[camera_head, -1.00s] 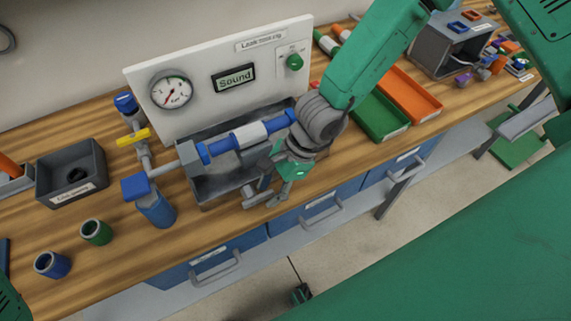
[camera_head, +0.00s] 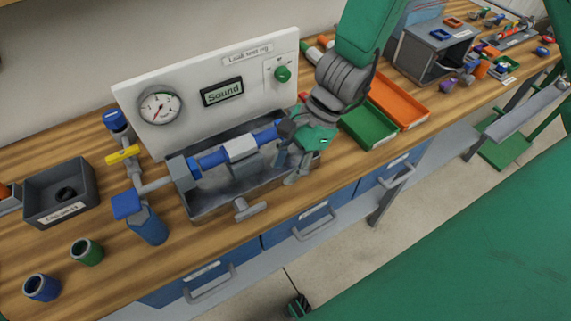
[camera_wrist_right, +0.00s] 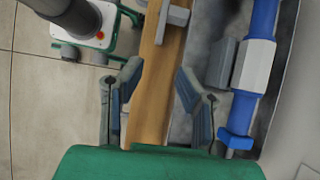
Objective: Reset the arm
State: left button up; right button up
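My right gripper (camera_head: 290,166) is at the right end of the grey metal trough (camera_head: 213,208) of the leak test rig, near the trough's front rim. Its fingers are apart and nothing shows between them in the right wrist view (camera_wrist_right: 160,85). The blue pipe with a white sleeve (camera_head: 240,148) lies along the trough. The pipe's right end is partly hidden behind my gripper. In the wrist view the pipe (camera_wrist_right: 258,65) is right of the fingers, apart from them. My left gripper does not show.
The rig's white panel (camera_head: 150,80) stands behind the trough, with its display reading "Sound". A blue filter bowl (camera_head: 148,226), green cup (camera_head: 87,251) and blue cup (camera_head: 41,288) stand left. Green (camera_head: 370,127) and orange (camera_head: 401,105) trays lie right. A grey clamp handle (camera_head: 248,209) juts out front.

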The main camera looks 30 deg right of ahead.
jog(key=s+d+f+n+h+b, duration=0.2)
jog(key=s+d+f+n+b, duration=0.1)
jog(key=f, duration=0.6)
jog(key=s+d+f+n+h+b, duration=0.2)
jog(key=s+d+f+n+b, duration=0.1)
jog(key=s+f+n+b, duration=0.2)
jog(key=s+d+f+n+t+h+b, duration=0.1)
jog(key=s+f+n+b, duration=0.4)
jog(key=f, duration=0.9)
jog(key=s+d+n+h, duration=0.1)
jog(key=s+d+n, duration=0.1)
jog(key=n, duration=0.3)
jog(key=shift+s+d+h, duration=0.25)
jog(key=shift+s+h, duration=0.05)
jog(key=shift+s, duration=0.25)
jog(key=shift+f, duration=0.1)
